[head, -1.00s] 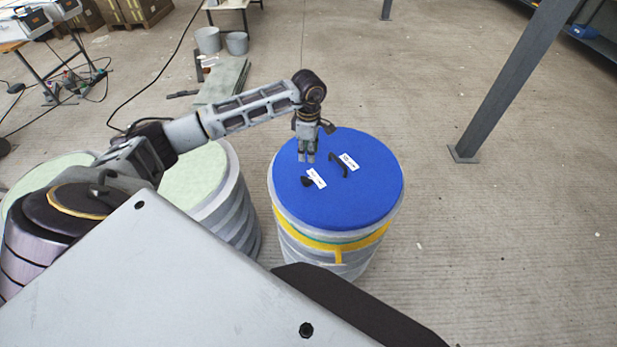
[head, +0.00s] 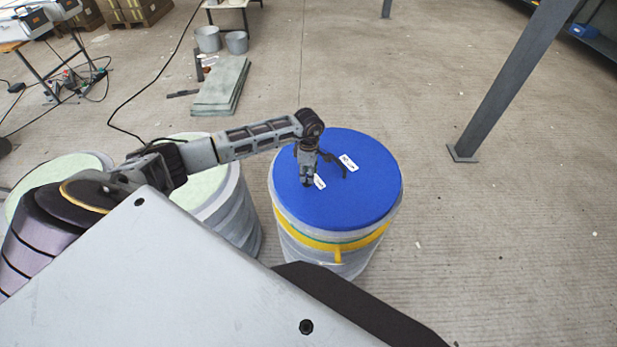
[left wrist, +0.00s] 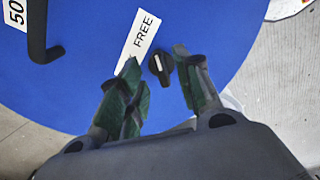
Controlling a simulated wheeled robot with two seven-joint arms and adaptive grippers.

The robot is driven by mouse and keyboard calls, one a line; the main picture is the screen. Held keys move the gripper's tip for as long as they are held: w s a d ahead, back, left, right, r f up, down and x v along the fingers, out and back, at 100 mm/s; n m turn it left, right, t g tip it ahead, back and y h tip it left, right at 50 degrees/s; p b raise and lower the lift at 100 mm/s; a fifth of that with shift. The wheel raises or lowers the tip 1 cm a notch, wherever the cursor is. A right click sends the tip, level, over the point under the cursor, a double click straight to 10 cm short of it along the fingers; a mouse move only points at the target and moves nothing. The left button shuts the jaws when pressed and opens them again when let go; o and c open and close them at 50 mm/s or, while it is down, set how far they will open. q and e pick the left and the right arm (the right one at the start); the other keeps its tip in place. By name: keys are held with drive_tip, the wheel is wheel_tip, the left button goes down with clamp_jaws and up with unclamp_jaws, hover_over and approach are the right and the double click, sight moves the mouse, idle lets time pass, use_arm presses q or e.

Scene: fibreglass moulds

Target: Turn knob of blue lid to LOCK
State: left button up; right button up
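The round blue lid (head: 350,208) covers a grey ribbed drum (head: 300,250) with a yellow band. A small black knob (left wrist: 161,66) with a white mark sits on the lid beside a white label (left wrist: 138,40) reading FREE; LOCK is not readable here. My left gripper (head: 307,183) points down over the lid at the knob, hiding it in the head view. In the left wrist view my left gripper (left wrist: 156,65) is open, its green-padded fingers on either side of the knob, apart from it. My right gripper is not in view.
A black handle (head: 333,163) and a second white label (head: 348,162) are on the lid near the gripper. A pale-green-topped drum (head: 205,185) stands left. A grey post (head: 510,85) stands right. The floor right of the drum is clear.

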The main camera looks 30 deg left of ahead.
use_arm(q)
drive_tip(key=shift+f, duration=1.65)
clamp_jaws()
